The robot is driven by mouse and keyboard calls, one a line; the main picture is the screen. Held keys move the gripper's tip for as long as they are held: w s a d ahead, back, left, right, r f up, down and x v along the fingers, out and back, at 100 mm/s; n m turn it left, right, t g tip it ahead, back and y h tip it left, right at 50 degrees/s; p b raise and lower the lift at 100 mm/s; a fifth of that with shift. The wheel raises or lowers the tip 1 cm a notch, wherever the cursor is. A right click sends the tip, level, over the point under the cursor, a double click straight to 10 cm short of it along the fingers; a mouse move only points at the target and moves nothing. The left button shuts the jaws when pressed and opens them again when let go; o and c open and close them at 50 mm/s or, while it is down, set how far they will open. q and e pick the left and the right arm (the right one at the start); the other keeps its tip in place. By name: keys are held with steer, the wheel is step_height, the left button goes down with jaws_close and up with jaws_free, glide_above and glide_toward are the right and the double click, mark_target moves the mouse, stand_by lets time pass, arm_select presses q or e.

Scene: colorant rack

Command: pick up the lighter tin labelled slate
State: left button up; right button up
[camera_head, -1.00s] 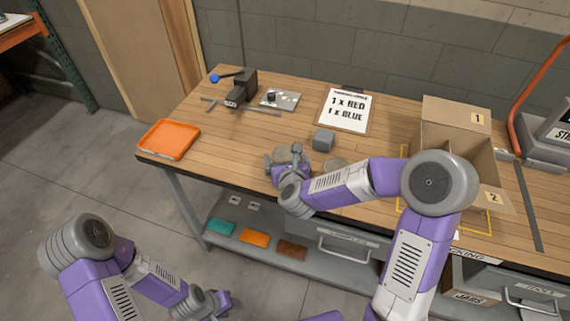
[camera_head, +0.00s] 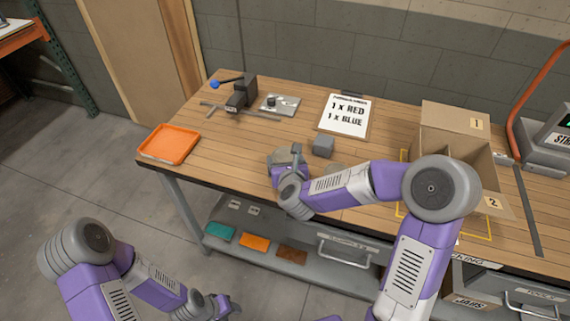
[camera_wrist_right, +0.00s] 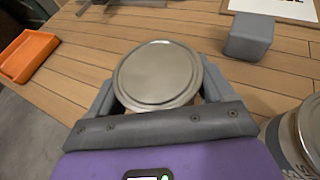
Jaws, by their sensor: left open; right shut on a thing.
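My right gripper (camera_wrist_right: 158,95) is shut on a round tin with a plain silver lid (camera_wrist_right: 157,74). In the head view this tin (camera_head: 281,156) shows partly behind the gripper, near the table's front edge. Its label is hidden in both views, and I cannot tell whether it is clear of the table. A second tin (camera_wrist_right: 309,135) stands to the right in the wrist view, with part of a lettered label showing, too cut off to read. In the head view it is mostly hidden behind my right arm. My left gripper (camera_head: 222,306) is open and empty, low in front of the table.
A grey block (camera_head: 323,146) sits just behind the tins. An orange tray (camera_head: 169,144) is at the table's left end. The table's left middle is clear.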

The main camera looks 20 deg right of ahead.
step_height(320, 180, up, 9)
steer(key=shift+f+p, duration=0.1)
steer(key=shift+p, duration=1.1)
arm_select(q)
step_height(320, 180, up, 3)
steer(key=shift+f, duration=0.1)
